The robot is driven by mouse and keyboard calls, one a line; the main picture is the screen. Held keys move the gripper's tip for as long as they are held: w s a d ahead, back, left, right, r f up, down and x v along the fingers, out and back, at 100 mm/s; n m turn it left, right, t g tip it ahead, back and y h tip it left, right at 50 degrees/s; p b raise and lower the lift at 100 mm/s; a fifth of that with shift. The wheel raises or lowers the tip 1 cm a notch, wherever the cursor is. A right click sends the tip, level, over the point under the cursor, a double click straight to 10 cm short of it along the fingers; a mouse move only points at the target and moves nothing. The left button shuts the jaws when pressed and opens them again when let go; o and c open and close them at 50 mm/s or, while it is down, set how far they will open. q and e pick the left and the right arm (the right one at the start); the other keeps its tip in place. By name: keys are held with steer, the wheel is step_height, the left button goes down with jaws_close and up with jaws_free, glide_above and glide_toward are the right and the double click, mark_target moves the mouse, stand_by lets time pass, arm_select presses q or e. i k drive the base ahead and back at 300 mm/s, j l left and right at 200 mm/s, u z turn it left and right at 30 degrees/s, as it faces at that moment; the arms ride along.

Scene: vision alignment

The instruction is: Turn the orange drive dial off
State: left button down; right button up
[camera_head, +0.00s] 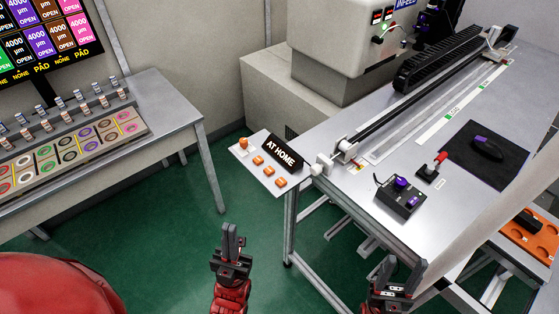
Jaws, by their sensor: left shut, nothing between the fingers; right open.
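The orange drive dial (244,143) appears to be the raised orange knob at the far left corner of a small white panel (247,152); its setting is too small to read. My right gripper (401,268) is open and empty, at the lower right in front of the metal table.
A bench (170,110) with coloured discs stands left. Green floor is clear between them.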

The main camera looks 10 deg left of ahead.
mark_target(243, 142)
steer(key=j+u, duration=0.15)
steer(key=j, duration=0.3)
steer(key=i+j+u, duration=0.15)
steer(key=j, duration=0.25)
steer(key=j+u, duration=0.15)
steer(key=j, duration=0.3)
